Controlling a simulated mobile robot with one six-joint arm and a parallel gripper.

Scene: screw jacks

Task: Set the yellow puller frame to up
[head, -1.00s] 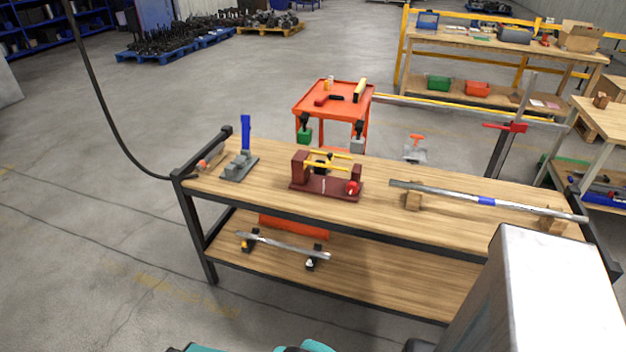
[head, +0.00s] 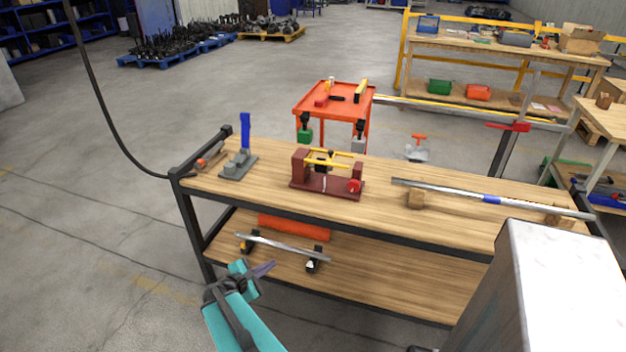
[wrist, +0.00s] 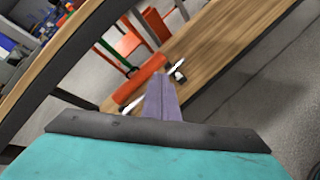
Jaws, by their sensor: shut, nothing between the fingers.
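The yellow puller frame (head: 328,161) is part of a dark red screw jack (head: 326,187) on the workbench top in the head view. It lies roughly level between two dark red end blocks, with a red knob (head: 354,186) at the right end. My gripper (head: 264,269) is shut and empty. It is in front of the bench, low and to the left of the jack, well apart from it. In the wrist view my gripper's shut fingers (wrist: 162,98) point toward the lower shelf. The puller frame cannot be made out there.
On the bench top (head: 260,190) stand a grey fixture with a blue lever (head: 245,132) at left and a long metal bar (head: 470,195) on wooden blocks at right. The lower shelf holds an orange roll (head: 294,227) and a metal bar (head: 282,246). A red cart (head: 318,106) stands behind.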

